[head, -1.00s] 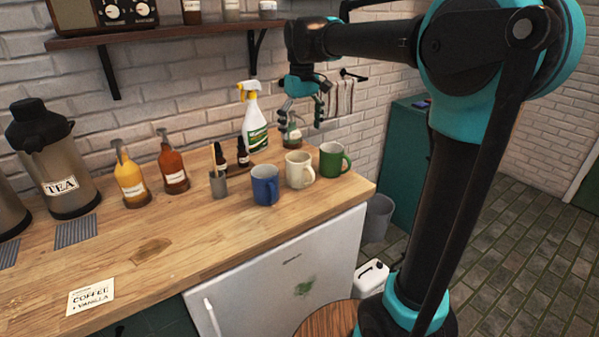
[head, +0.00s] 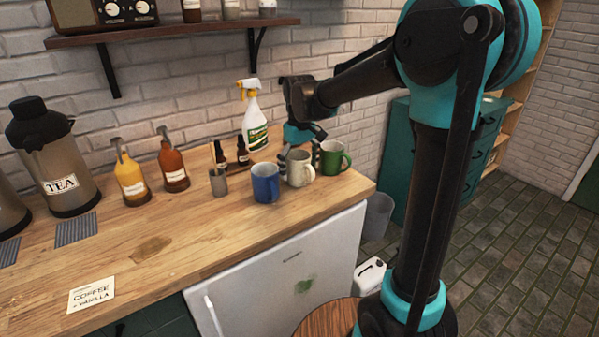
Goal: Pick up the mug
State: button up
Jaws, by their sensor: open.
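Three mugs stand upright in a row near the right end of the wooden counter. The blue mug (head: 265,184) is at the left, the cream mug (head: 299,171) in the middle and the green mug (head: 333,158) at the right. My gripper (head: 299,158) is open and lowered at the cream mug, pointing down. One finger shows at the cream mug's left rim and one at its right, between it and the green mug. The picture does not show clearly whether the fingers touch the mug.
A metal cup (head: 218,182), small dark bottles (head: 243,152) and a spray bottle (head: 255,124) stand left of and behind the mugs. Syrup bottles (head: 131,178) and a tea dispenser (head: 52,163) are further left.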

jog(key=shift+f, duration=0.35)
jog(key=shift+c, duration=0.4)
jog(key=c, duration=1.6)
jog(key=shift+r, duration=0.2)
